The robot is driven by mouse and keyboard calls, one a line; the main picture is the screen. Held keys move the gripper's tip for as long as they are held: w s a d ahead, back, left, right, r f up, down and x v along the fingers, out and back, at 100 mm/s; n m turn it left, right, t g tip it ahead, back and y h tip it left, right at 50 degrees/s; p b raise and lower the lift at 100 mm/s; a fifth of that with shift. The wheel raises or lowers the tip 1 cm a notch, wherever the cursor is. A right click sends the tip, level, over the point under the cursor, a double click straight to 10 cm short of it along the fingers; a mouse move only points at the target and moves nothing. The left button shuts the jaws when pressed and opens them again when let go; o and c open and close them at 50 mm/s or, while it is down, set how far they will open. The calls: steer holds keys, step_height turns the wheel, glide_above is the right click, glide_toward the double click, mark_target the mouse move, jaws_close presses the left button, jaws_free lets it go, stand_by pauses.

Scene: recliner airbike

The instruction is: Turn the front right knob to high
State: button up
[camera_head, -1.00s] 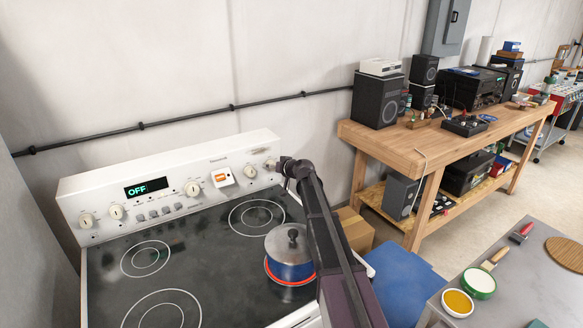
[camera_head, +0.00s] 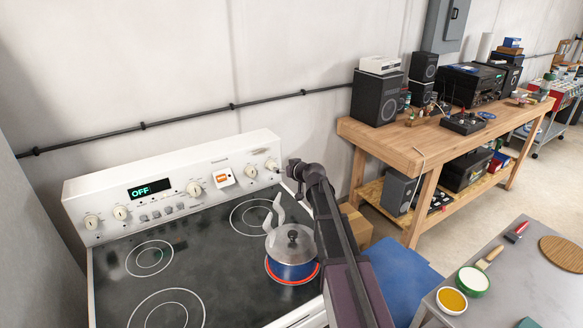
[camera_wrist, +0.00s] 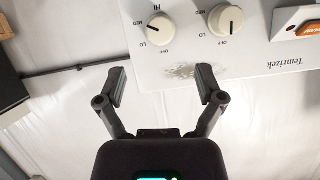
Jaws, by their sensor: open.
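The rightmost knob (camera_head: 271,164) is at the right end of the stove's white control panel (camera_head: 110,190). In the wrist view, which shows the panel upside down, this white knob (camera_wrist: 160,25) is at the left.
The display (camera_head: 150,188) reads OFF. A wooden workbench (camera_head: 420,142) is at the right, a grey table (camera_head: 500,290) nearer.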

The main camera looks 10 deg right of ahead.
steer(key=shift+p+v, duration=0.75)
steer(key=shift+v, duration=1.75)
steer(key=shift+d, duration=0.15)
